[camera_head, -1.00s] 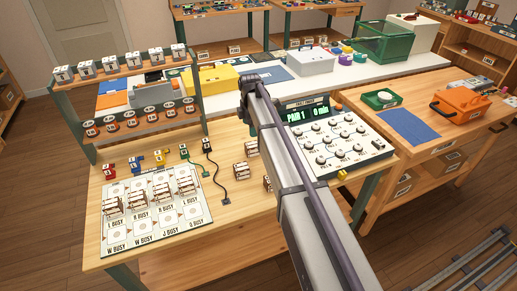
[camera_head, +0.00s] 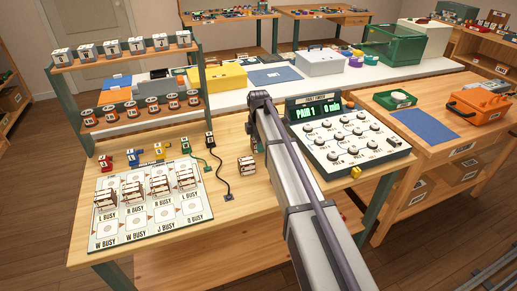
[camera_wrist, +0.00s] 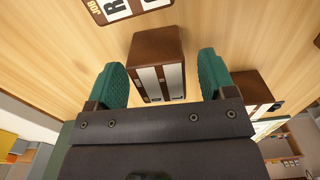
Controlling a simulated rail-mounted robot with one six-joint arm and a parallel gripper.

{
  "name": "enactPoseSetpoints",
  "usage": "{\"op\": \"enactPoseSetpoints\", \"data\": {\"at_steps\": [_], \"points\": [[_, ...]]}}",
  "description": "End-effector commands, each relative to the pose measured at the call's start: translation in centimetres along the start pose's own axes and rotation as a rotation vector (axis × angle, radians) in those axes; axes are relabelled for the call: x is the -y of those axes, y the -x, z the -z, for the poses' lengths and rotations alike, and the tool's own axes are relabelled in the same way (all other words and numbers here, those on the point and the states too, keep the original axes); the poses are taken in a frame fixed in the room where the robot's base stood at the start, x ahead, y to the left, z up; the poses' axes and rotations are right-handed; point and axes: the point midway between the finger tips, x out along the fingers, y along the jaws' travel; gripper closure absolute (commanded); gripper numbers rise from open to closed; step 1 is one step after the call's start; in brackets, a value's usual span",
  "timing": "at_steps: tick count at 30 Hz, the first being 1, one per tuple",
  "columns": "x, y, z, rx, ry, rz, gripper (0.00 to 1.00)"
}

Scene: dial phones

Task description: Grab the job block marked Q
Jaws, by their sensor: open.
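A brown job block (camera_wrist: 155,55) with white panels and dark stripes stands on the wooden table between my fingertips in the wrist view; no letter is readable on it. My gripper (camera_wrist: 160,78) is open, with one green finger on each side of this block. Another brown block (camera_wrist: 252,88) is partly hidden behind the right finger. A white face marked JOB with an R (camera_wrist: 115,8) shows at the upper edge. In the head view one job block (camera_head: 246,166) stands beside the black cord, its letter too small to read. I cannot make out a Q on any block.
A white board (camera_head: 150,225) with busy squares holds several blocks at the left of the table. A black cord (camera_head: 220,175) lies near the loose block. A dial panel (camera_head: 350,140) reading PAIR 1 stands right of my arm. A two-tier shelf (camera_head: 125,60) is at the left.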

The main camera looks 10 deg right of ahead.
Motion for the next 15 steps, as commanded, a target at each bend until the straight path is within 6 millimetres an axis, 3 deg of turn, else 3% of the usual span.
{"op": "enactPoseSetpoints", "data": {"at_steps": [2, 15], "points": [[0.00, 0.08, 0.00, 0.000, 0.000, 0.000, 0.29], [0.00, 0.08, 0.00, 0.000, 0.000, 0.000, 0.71]]}}
